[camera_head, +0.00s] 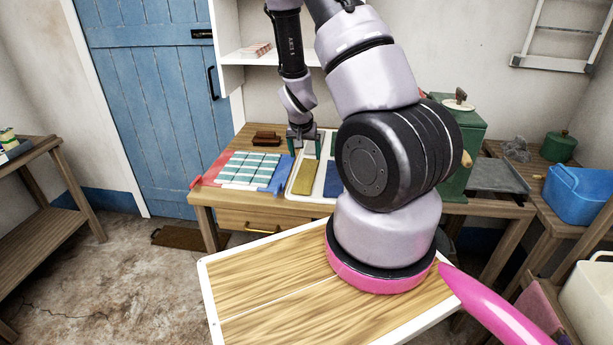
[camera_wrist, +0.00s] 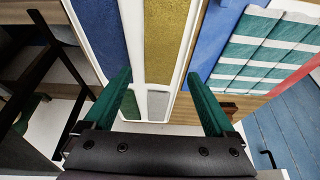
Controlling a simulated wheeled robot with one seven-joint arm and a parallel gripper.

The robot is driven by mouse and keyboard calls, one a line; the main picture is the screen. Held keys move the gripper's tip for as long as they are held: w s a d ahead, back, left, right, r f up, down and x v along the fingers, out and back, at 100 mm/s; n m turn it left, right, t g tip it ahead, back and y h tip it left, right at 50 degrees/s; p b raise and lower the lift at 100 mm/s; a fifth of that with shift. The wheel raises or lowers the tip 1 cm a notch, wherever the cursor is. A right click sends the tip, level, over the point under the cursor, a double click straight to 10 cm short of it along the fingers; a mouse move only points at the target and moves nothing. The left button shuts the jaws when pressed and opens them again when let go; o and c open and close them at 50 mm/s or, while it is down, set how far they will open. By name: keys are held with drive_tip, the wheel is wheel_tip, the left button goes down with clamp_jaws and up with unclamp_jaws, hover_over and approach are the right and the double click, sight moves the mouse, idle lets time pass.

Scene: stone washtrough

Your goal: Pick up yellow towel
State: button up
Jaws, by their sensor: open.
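The yellow towel (camera_head: 305,178) lies flat in the front left compartment of a white tray (camera_head: 288,191) on the wooden table. In the wrist view the yellow towel (camera_wrist: 165,42) runs away from me, between a white divider and the tray's rim. My gripper (camera_head: 304,152) hangs over the back of the tray, behind the towel in the head view. In the wrist view my gripper (camera_wrist: 159,76) has its green fingers spread wide, with nothing between them. The fingertips frame the towel's near end; their height above it is hard to judge.
A blue towel (camera_wrist: 98,35) lies beside the yellow one. Striped towels (camera_head: 250,169) lie on a red and blue mat (camera_head: 206,172) to the left. A brown brush-like item (camera_head: 266,139) sits behind them. A green box (camera_head: 462,150) stands to the right, partly behind my arm.

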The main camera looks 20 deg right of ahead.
sight(307, 172)
drive_tip(key=x, duration=0.9)
drive_tip(key=shift+a+f, duration=0.1)
drive_tip(key=shift+f, duration=0.4)
drive_tip(key=c, duration=1.4)
